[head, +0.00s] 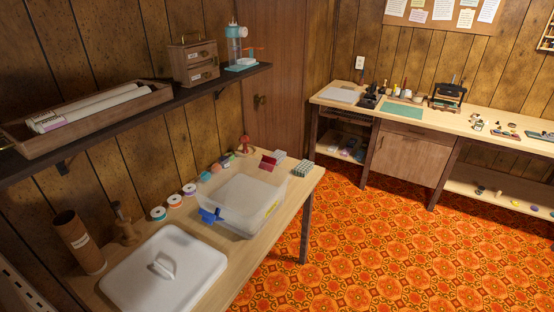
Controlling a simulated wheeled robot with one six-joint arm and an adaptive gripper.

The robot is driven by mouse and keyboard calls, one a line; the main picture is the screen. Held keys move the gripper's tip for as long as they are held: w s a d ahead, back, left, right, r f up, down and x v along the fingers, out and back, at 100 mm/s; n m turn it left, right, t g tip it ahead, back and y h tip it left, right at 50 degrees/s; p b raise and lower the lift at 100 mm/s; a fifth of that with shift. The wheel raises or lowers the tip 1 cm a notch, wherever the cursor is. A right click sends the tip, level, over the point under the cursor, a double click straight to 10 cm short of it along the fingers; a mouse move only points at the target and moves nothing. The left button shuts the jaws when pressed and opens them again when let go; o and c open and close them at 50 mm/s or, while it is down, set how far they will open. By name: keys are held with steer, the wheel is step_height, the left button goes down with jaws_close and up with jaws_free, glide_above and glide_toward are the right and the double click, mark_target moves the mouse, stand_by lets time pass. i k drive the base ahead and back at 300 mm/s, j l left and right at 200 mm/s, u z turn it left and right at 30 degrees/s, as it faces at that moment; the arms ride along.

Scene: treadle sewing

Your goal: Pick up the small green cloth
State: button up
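A small grey-green patterned item (300,169), possibly the green cloth, lies at the far right corner of the near table (255,262); it is too small to tell for sure. A dark red item (268,162) and a pale grey-green item (279,155) lie beside it. A flat green sheet (402,111) lies on the far workbench; I cannot tell whether it is cloth or a mat. My gripper is not in view.
Several spools (175,201) line the wall. A dark shelf (130,116) overhangs the table. The orange patterned floor (380,250) is clear.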

mark_target(303, 168)
steer(key=i+l+u, duration=0.5)
steer(key=l+u, duration=0.2)
steer(key=l, duration=0.15)
